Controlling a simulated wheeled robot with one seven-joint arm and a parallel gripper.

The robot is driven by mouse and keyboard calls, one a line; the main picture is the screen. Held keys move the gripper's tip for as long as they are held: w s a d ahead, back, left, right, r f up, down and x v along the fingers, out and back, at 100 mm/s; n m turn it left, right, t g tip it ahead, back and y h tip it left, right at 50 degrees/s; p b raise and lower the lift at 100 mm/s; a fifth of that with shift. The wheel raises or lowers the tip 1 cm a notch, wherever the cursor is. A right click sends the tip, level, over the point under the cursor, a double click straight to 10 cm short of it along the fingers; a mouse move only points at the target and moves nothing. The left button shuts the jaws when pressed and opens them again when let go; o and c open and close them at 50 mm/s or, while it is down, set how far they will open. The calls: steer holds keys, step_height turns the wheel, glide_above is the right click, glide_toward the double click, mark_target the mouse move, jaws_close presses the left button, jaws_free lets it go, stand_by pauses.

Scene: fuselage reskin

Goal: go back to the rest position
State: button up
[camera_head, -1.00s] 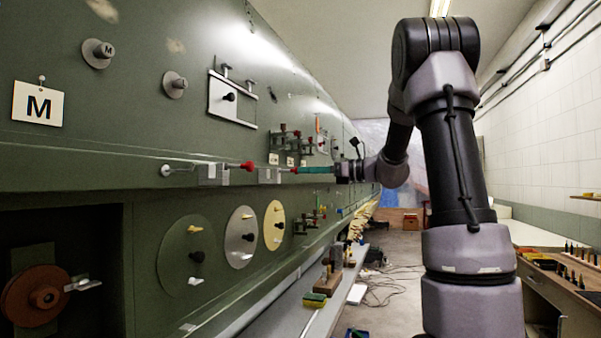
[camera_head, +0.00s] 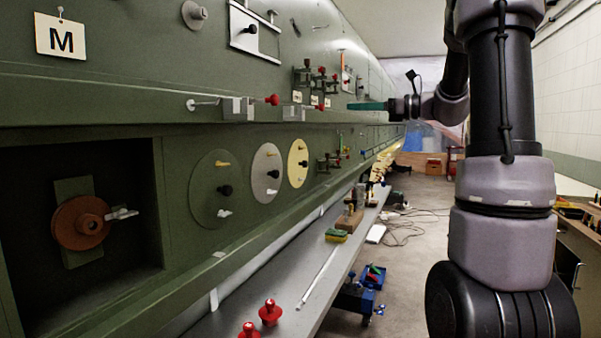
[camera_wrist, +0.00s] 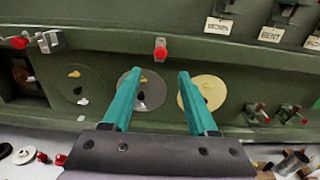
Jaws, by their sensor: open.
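My gripper (camera_head: 368,106) shows side-on in the head view, its teal fingers at the level of the green panel's ledge (camera_head: 120,112). In the wrist view my gripper (camera_wrist: 157,75) has its two teal fingers spread apart with nothing between them. Past the fingertips a red knob (camera_wrist: 160,54) stands on the ledge, apart from them. Below it, the grey disc (camera_wrist: 151,90) and the yellow disc (camera_wrist: 215,92) are partly covered by the fingers. My arm rises on the right of the head view.
Grey blocks (camera_head: 237,108) and a red knob (camera_head: 272,99) sit along the ledge. A lower shelf (camera_head: 285,290) carries red knobbed pieces (camera_head: 270,312) and a sponge (camera_head: 336,235). A blue bin (camera_head: 358,298) stands near the floor.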

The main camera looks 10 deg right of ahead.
steer(key=s+a+f+n+g+h, duration=0.5)
steer(key=s+a+n, duration=0.35)
steer(key=s, duration=0.45)
steer(key=s+d+f+n+t+h, duration=0.2)
steer(key=s+f+n+h, duration=0.5)
steer(key=s+n, duration=0.5)
steer(key=shift+s+d+f+h, duration=0.2)
steer(key=shift+s+f+h, duration=0.2)
steer(key=shift+s+h, duration=0.15)
